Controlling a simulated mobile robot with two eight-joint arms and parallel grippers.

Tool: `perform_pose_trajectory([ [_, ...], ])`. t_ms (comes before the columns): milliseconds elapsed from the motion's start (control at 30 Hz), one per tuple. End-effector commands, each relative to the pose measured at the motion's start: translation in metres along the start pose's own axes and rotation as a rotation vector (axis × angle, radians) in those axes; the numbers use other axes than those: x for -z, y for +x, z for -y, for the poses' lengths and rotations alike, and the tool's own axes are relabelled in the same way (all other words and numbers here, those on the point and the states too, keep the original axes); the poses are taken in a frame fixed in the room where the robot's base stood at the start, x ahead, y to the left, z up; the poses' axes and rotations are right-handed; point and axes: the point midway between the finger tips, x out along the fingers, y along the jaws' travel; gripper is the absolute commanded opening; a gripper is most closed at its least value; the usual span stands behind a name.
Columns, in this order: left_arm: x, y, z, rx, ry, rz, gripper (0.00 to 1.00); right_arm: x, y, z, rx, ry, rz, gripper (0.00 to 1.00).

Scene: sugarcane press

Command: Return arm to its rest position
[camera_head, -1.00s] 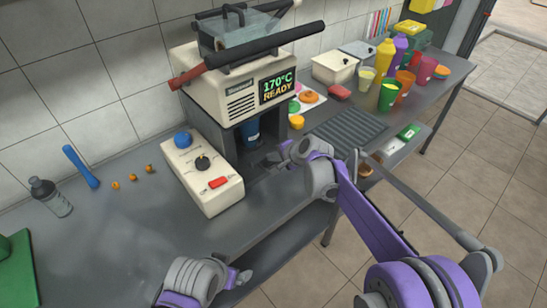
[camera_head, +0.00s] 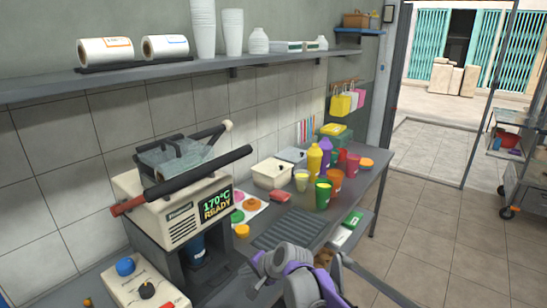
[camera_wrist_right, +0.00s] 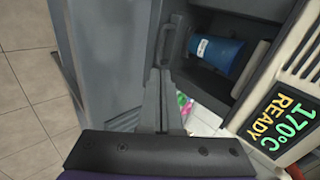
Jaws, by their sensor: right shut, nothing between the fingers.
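My right gripper (camera_head: 236,284) is at the bottom of the head view, in front of the juice press's lower opening. In the right wrist view its fingers (camera_wrist_right: 160,78) are closed together with nothing between them. The cream press (camera_head: 172,208) shows a display reading 170°C READY (camera_wrist_right: 283,125). A blue cup (camera_head: 196,247) stands inside its lower opening, and it also shows in the right wrist view (camera_wrist_right: 222,56). My right gripper is apart from the cup. My left gripper is out of view.
A control box (camera_head: 137,285) with a blue knob stands left of the press. Beyond my right arm are a ridged drain mat (camera_head: 285,229), a cream container (camera_head: 272,175), bottles and several coloured cups (camera_head: 323,194). A wall shelf (camera_head: 190,69) runs above. Open floor (camera_head: 440,220) lies to the right.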

Motion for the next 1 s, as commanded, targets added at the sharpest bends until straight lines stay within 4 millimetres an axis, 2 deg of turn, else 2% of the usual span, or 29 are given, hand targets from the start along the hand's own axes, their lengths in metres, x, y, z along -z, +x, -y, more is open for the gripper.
perform_pose_trajectory([
  [33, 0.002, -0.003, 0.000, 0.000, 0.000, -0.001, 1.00, 0.000, -0.025, -0.011, -0.023, -0.035, -0.019, 0.00],
  [200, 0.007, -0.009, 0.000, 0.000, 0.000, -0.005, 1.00, -0.008, -0.105, -0.067, -0.136, -0.202, -0.081, 0.00],
  [400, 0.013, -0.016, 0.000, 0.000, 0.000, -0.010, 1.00, -0.035, -0.185, -0.147, -0.291, -0.395, -0.129, 0.00],
  [500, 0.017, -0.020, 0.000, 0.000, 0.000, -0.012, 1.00, -0.054, -0.217, -0.190, -0.373, -0.485, -0.141, 0.00],
  [600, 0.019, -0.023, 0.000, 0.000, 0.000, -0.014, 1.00, -0.074, -0.241, -0.230, -0.451, -0.562, -0.145, 0.00],
  [733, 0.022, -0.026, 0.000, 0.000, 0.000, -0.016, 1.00, -0.093, -0.260, -0.271, -0.530, -0.638, -0.142, 0.00],
  [833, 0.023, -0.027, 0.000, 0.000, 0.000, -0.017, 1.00, -0.102, -0.267, -0.289, -0.567, -0.672, -0.137, 0.00],
  [1000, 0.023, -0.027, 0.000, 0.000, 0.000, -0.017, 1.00, -0.107, -0.270, -0.300, -0.589, -0.692, -0.134, 0.00],
])
